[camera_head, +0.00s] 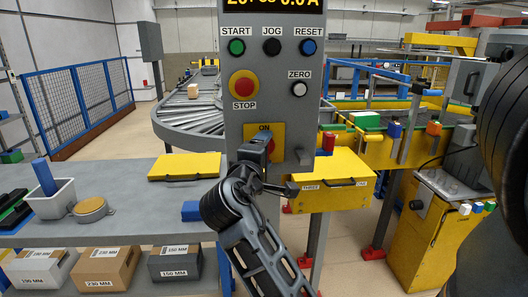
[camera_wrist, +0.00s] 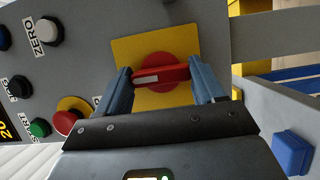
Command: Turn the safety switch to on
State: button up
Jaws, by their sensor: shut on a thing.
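The safety switch is a red rotary knob (camera_wrist: 160,72) on a yellow plate (camera_wrist: 128,50), fixed to the grey control panel. In the head view the plate (camera_head: 277,131) carries an ON label at its top, and part of the red knob (camera_head: 271,147) shows behind my gripper (camera_head: 262,160). In the wrist view my gripper (camera_wrist: 161,76) is shut on the knob's handle, a finger at each end. The handle lies in line with the plate's edges, its white mark at the end nearer the ZERO button. The plate's lower labels are hidden.
The panel carries START, JOG, RESET and ZERO buttons (camera_head: 299,89) and a red STOP button (camera_head: 243,84) above the switch. A yellow box (camera_head: 335,195) stands close at right. A grey table (camera_head: 130,205) is at left, and a roller conveyor (camera_head: 190,115) is behind.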

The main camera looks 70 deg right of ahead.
jog(key=o, duration=1)
jog(key=shift+o, duration=0.2)
jog(key=a+b, duration=0.1)
jog(key=a, duration=0.6)
jog(key=shift+a, duration=0.4)
